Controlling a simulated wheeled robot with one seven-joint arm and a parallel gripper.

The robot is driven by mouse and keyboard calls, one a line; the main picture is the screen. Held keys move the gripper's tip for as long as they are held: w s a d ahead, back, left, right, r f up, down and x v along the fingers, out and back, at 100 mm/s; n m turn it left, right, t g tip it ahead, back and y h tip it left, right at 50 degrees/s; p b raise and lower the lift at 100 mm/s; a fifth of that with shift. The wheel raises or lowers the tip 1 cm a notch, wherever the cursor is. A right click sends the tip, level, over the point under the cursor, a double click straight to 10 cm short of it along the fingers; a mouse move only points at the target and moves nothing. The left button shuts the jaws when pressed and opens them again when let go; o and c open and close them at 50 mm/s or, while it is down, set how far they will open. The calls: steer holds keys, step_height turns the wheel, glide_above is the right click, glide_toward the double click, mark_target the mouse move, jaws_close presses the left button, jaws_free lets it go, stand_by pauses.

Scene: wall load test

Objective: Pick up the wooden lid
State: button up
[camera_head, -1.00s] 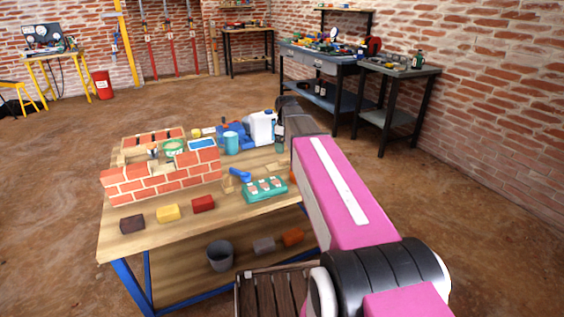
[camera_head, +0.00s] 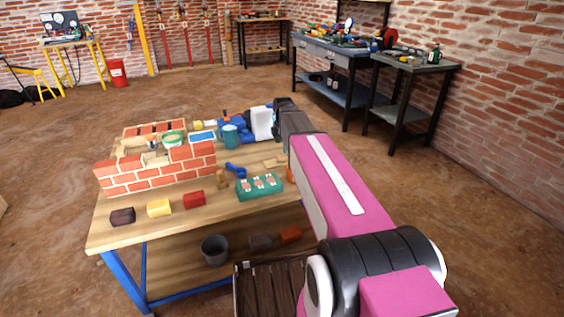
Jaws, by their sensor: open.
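A small flat, pale wooden piece (camera_head: 273,163) lies on the workbench, right of the blue tool; it may be the wooden lid, but I cannot tell for sure. My pink arm reaches over the bench's right side. Its dark end with my gripper (camera_head: 279,125) is at the bench's far right corner, beside the white jug (camera_head: 261,123). The gripper is open; its fingers are small and partly hidden. The pale piece is nearer than the gripper, left of my arm.
Open floor lies beyond.

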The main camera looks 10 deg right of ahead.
mark_target(282, 156)
steer(key=shift+a+f, duration=0.2)
steer(key=shift+f, duration=3.2)
steer(key=c, duration=1)
